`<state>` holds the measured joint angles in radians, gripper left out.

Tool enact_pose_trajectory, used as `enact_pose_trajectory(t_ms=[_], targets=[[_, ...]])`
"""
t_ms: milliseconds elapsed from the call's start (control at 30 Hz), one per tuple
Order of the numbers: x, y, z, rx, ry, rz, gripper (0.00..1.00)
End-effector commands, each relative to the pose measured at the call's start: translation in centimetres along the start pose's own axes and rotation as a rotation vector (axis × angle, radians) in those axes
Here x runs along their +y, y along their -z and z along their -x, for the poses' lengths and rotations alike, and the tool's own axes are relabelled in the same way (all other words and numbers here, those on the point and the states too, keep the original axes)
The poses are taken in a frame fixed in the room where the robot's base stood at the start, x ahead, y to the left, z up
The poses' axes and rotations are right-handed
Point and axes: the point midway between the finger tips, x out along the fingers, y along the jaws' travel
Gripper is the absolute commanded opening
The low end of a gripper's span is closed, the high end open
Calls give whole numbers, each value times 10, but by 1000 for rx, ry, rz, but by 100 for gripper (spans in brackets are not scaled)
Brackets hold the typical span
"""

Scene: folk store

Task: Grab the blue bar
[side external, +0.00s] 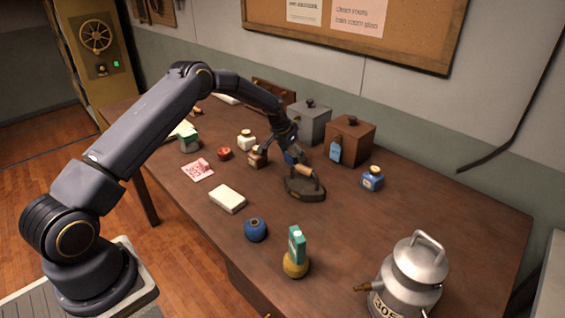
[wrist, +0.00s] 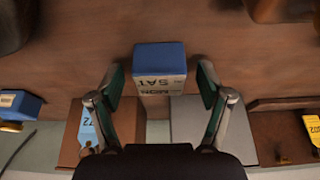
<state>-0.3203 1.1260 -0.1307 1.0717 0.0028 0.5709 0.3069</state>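In the wrist view, the blue bar (wrist: 160,60) has a blue face and a pale side with dark printed letters. It lies between and a little ahead of the two fingers of my gripper (wrist: 160,85). The fingers are apart, with gaps on both sides of the bar. In the side external view, my gripper (side external: 280,150) is low over the table, behind a dark iron-like object (side external: 305,187). A small blue patch (side external: 290,158) by the fingers appears to be the bar, mostly hidden there.
A grey box (side external: 311,122) and a brown box (side external: 350,140) with a blue tag stand behind the gripper. A blue bottle (side external: 372,178) is to the right. A metal can (side external: 412,280) stands front right; the right tabletop (side external: 450,215) is mostly clear.

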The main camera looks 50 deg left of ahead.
Motion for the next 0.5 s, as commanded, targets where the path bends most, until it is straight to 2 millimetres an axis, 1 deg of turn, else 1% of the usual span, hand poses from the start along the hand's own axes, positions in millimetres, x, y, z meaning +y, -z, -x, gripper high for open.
enact_pose_trajectory(t_ms=[33, 67, 500], targets=[[0, 0, 0, 0, 0, 0, 74], [0, 0, 0, 0, 0, 0, 71], [0, 0, 0, 0, 0, 0, 25]])
